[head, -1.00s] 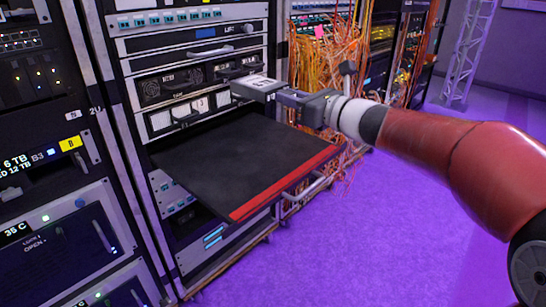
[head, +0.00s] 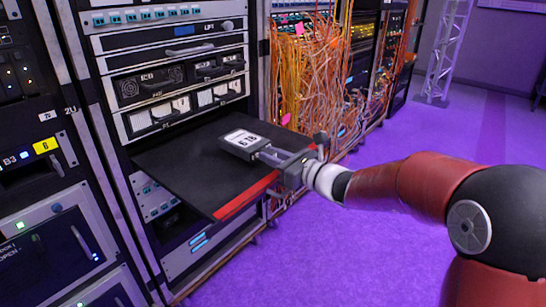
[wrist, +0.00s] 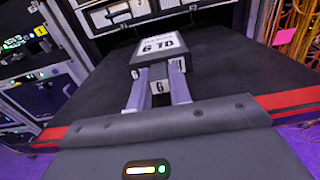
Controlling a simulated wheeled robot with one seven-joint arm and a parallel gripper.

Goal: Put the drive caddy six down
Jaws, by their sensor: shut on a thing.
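The drive caddy (head: 249,143) is a dark box with a white label reading 6 TB. It is over the black pull-out shelf (head: 178,162), which has a red front edge. I cannot tell whether the caddy touches the shelf. My gripper (head: 264,152) is shut on the caddy's near end, reaching in from the right over the red edge. In the wrist view the caddy (wrist: 158,50) is between and beyond my two fingertips (wrist: 160,88), label facing up, with the dark shelf surface around it.
Rack units with white-labelled drive bays (head: 185,108) stand behind the shelf. Tangled orange cables (head: 305,70) hang to the right of the rack. The shelf's left part is bare. Purple floor (head: 330,250) lies open in front.

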